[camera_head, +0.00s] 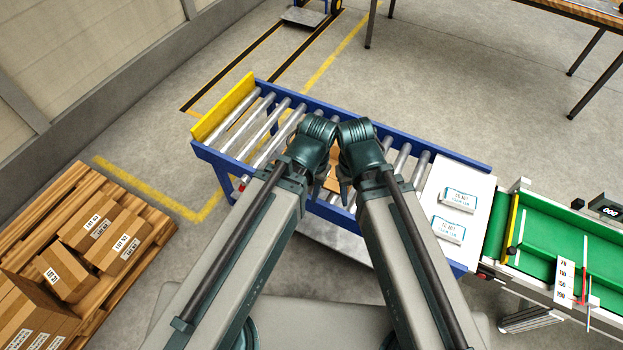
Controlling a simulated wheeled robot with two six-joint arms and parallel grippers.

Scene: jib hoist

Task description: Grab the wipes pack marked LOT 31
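I cannot make out a LOT 31 mark anywhere. Two small white packs with print too small to read, a far one (459,200) and a near one (448,231), lie on the white plate (482,190) at the right end of the roller conveyor. My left gripper (318,188) and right gripper (346,192) are close together over the rollers, left of the packs. A brown cardboard-coloured item (333,173) shows between them, mostly hidden by my arms. I cannot tell whether either gripper touches it. The fingers are too covered to show open or shut.
The blue-framed roller conveyor (225,158) has a yellow end stop (224,107). A green belt (560,240) with a yellow bar and a number scale adjoins on the right. A wooden pallet (90,185) with several LOT-marked cartons (125,240) stands at left.

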